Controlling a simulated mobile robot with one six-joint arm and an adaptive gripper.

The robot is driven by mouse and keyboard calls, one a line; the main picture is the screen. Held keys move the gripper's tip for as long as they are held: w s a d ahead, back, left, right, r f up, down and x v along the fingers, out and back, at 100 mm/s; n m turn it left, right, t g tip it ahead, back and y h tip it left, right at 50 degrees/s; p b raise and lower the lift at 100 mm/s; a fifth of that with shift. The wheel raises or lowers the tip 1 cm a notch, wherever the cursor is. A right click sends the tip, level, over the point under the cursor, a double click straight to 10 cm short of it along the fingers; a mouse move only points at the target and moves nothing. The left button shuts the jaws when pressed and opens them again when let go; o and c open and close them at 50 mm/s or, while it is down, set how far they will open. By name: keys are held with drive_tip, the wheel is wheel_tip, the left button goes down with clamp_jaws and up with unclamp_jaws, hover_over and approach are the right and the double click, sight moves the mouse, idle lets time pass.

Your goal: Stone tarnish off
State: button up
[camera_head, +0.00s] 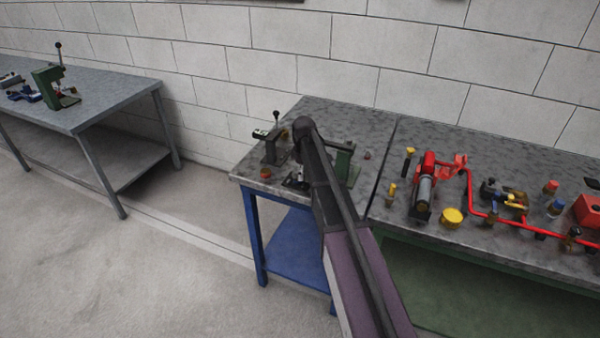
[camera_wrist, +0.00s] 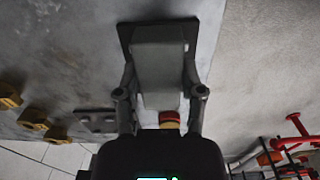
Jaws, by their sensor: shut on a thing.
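My gripper (camera_wrist: 160,75) fills the middle of the wrist view, its two fingers on either side of a grey block (camera_wrist: 158,68). The fingers appear closed on this block, which has a dark plate at its far end. A small red and yellow piece (camera_wrist: 169,119) shows by the palm. In the head view my arm reaches over the bench with blue legs (camera_head: 322,112) and hides most of the gripper. I cannot tell for sure which thing is a stone, and no tarnished face can be made out.
A dark lever device (camera_head: 272,150) and a green stand (camera_head: 345,160) stand close to my arm. The right bench holds a red pump (camera_head: 427,180), red pipe (camera_head: 470,205) and several small parts. The left bench (camera_head: 110,100) carries a green press (camera_head: 52,85). Floor between benches is clear.

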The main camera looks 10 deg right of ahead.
drive_tip(key=shift+s+d, duration=0.4)
drive_tip(key=shift+d, duration=0.15)
drive_tip(key=shift+r, duration=0.15)
drive_tip(key=shift+r+p, duration=2.95)
drive_tip(key=shift+p, duration=0.15)
drive_tip(key=shift+r, duration=0.1)
drive_tip(key=shift+r+p, duration=1.4)
drive_tip(key=shift+p, duration=0.1)
drive_tip(key=shift+a, duration=0.15)
